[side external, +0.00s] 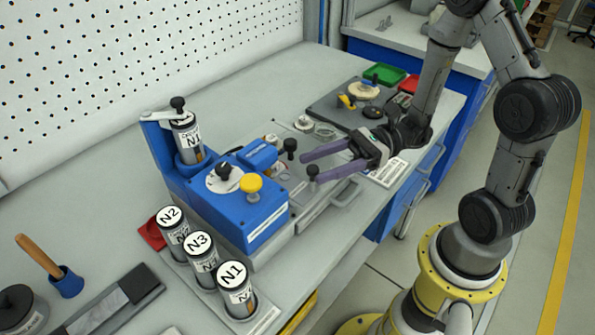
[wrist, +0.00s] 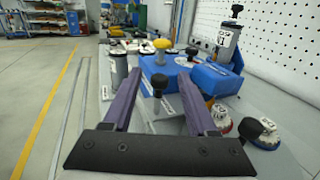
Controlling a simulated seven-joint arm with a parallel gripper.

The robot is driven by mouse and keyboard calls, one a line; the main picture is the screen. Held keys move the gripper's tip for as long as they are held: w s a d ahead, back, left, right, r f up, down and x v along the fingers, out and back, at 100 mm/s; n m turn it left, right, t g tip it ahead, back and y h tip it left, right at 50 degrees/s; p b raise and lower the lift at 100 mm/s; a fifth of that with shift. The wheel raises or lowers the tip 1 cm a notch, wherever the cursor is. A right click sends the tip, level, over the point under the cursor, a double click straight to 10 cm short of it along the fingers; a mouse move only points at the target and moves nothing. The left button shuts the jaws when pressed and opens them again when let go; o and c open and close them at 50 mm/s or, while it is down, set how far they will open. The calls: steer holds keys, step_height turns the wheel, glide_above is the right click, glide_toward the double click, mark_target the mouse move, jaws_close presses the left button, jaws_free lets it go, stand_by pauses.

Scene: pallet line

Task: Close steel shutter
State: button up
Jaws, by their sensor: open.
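A flat grey metal plate, which looks like the steel shutter (side external: 325,203), lies on the bench at the right of the blue machine (side external: 240,205). A black knob on a post (side external: 313,171) stands at the plate. In the wrist view the knob (wrist: 159,82) shows between the two purple fingers. My gripper (side external: 309,166) is open, its fingers level and pointing at the machine, with the tips around or just beside the knob. It also shows open in the wrist view (wrist: 158,76). I cannot tell whether a finger touches the knob.
A second black knob (side external: 290,147) stands just behind the fingers. A yellow button (side external: 252,184) tops the machine. Labelled canisters N2 (side external: 175,232), N3 (side external: 203,257) and N1 (side external: 237,288) stand in front. A dark tray of parts (side external: 330,108) lies behind my gripper. The pegboard wall bounds the back.

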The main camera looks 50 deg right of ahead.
mark_target(308, 170)
steer(key=shift+x, duration=2.55)
jaws_close()
